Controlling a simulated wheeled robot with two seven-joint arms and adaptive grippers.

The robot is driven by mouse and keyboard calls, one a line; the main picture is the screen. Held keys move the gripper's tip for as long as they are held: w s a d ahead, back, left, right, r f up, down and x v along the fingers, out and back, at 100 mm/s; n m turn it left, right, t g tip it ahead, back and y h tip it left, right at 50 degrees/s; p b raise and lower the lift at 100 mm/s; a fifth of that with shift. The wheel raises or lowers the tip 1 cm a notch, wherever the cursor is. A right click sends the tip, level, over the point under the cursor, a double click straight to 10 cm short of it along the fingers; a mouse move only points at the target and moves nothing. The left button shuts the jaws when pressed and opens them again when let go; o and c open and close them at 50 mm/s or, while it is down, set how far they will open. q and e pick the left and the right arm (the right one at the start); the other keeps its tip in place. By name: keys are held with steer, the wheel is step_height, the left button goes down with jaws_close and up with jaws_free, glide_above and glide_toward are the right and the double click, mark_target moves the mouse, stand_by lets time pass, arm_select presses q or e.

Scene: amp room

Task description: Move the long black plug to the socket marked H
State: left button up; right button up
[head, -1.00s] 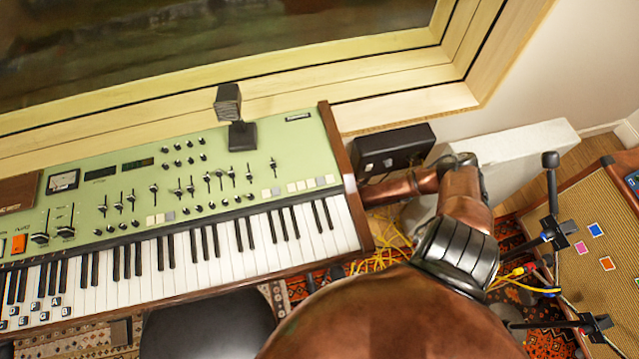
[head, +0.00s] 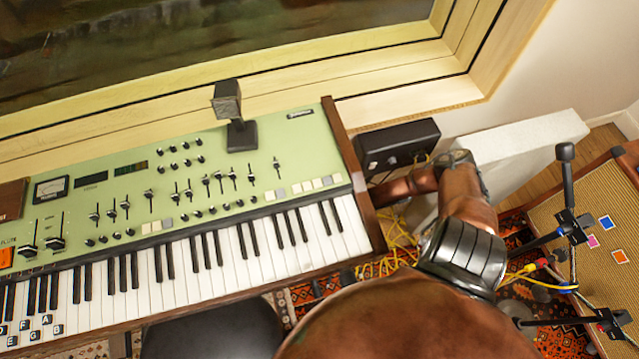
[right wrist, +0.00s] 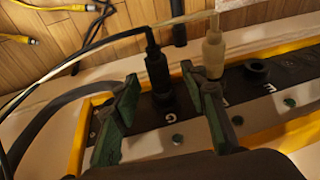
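The long black plug (right wrist: 157,78) stands in a socket beside the letter G in the right wrist view, with a black cable leaving its top. My right gripper (right wrist: 164,82) is open, with one green-and-black finger on each side of the plug and a visible gap to it. A beige plug (right wrist: 213,55) stands just behind the right finger. An empty-looking black socket (right wrist: 258,69) is near the letter E. The letter H is not readable; the left finger covers part of the panel (right wrist: 277,98) there. My left gripper is not in view. In the head view my arm hides the right gripper.
A green keyboard (head: 180,190) fills the left, with a black box (head: 398,146) and a white slab (head: 530,150) beyond its right end. Yellow cables (head: 385,255) lie on the floor. A tan speaker cabinet (head: 600,205) with stands is at the right. Loose yellow-ended cables (right wrist: 38,41) lie on the wood floor.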

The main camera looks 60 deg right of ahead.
steer(key=c, duration=1)
jaws_close()
steer(key=shift+o, duration=1.9)
jaws_free()
jaws_close()
steer(key=shift+a, duration=0.1)
